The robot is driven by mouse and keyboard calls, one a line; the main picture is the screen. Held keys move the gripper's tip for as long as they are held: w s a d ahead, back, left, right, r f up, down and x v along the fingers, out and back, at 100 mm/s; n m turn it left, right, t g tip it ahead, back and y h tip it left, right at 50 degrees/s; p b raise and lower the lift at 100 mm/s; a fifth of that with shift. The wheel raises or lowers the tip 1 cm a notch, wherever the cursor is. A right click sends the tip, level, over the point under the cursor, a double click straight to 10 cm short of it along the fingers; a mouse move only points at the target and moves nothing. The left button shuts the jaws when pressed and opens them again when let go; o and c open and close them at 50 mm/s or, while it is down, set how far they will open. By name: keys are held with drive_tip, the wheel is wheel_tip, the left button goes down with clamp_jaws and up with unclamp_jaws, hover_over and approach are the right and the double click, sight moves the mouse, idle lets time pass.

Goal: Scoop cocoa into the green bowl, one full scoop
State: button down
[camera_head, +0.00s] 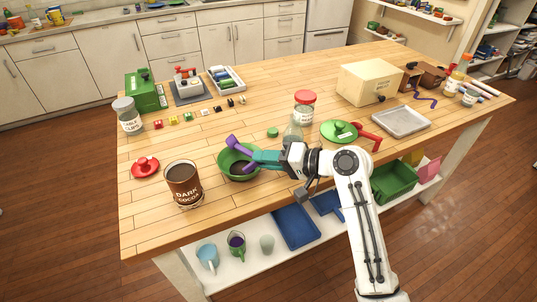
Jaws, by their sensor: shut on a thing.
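A dark brown jar labelled "DARK COCOA" (183,190) stands open near the front left of the wooden table, with brown showing at its mouth. A red knobbed lid (145,168) lies behind it to the left. The green bowl (238,176) stands to the right of the jar. My gripper (257,159), with teal fingers, is over the bowl's right side and shut on a purple scoop (234,142). One end of the scoop points up and left above the bowl; more purple shows below the fingers. The scoop's contents and much of the bowl's inside are hidden.
A clear glass bottle (293,131) stands close behind my gripper. A red-lidded jar (305,107), a green lid (339,130) and a grey tray (401,121) are to the right. A jar labelled "MILK" (128,117) stands at the left edge.

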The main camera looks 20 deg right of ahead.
drive_tip(key=a+n+h+p, duration=0.1)
drive_tip(key=n+h, duration=0.1)
drive_tip(key=h, duration=0.1)
drive_tip(key=a+r+n+g+h+p, duration=0.1)
drive_tip(key=n+h+p, duration=0.1)
drive_tip(key=h, duration=0.1)
drive_tip(key=a+r+n+h+p, duration=0.1)
drive_tip(key=n+h, duration=0.1)
drive_tip(key=h, duration=0.1)
drive_tip(key=shift+a+r+p, duration=0.15)
drive_tip(key=shift+a+p, duration=0.15)
drive_tip(key=shift+a, duration=0.1)
idle(0.6)
